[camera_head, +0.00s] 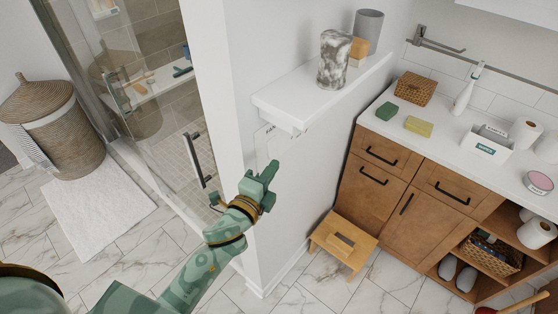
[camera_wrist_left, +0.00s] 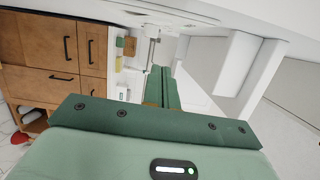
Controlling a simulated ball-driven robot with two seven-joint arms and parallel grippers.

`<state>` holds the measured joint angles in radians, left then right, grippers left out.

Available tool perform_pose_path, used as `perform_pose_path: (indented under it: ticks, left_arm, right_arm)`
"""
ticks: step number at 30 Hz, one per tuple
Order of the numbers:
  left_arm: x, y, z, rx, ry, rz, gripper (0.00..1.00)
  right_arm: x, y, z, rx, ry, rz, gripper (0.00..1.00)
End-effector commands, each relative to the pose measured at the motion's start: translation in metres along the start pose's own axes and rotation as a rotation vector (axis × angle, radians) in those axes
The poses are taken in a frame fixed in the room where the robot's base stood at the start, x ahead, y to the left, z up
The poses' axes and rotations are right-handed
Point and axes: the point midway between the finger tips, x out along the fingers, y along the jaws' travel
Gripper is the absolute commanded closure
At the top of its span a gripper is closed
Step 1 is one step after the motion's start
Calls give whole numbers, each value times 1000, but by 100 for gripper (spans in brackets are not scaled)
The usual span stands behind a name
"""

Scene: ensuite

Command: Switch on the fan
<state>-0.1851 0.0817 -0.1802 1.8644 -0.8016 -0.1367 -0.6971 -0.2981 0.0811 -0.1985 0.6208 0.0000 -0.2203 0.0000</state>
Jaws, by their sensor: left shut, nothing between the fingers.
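A pale switch plate (camera_head: 262,143) is on the white wall below the shelf, with small dark marks along its top that are too small to read. My left gripper (camera_head: 270,168) is at its lower part, shut and empty, with its tip close to the wall. I cannot tell whether the tip touches the plate. The gripper hides part of the plate's lower end. In the left wrist view the shut green fingers (camera_wrist_left: 163,85) point toward a white surface. No fan is clearly visible, and my right gripper is not in view.
A white shelf (camera_head: 290,98) juts out just above the gripper, carrying a marbled cup (camera_head: 334,60) and a grey cup (camera_head: 368,30). A wooden cabinet (camera_head: 405,190) and a step stool (camera_head: 343,243) stand to the right. A glass shower door (camera_head: 150,100) is left.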

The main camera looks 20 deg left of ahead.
Motion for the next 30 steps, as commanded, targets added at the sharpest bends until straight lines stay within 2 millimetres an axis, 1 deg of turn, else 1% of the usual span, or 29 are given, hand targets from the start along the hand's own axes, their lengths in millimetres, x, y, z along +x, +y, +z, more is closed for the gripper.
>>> perform_pose_path:
  ticks: [1,3,6,9,13,27,29,30]
  left_arm:
    - [-10,2,0,-1,0,2,100]
    - [-21,1,0,0,0,2,100]
    - [-34,1,0,0,0,2,100]
    - [-41,0,0,1,0,1,100]
    - [-44,-1,0,0,0,0,100]
    - [-44,-1,0,-1,0,0,100]
    - [-44,-1,0,-21,0,0,100]
    - [-44,-1,0,-62,-2,3,100]
  right_arm:
    - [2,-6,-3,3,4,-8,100]
    - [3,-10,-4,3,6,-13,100]
    - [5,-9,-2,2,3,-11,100]
    - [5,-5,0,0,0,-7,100]
    - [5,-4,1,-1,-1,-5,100]
    - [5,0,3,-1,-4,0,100]
    - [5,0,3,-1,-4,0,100]
    - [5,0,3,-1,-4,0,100]
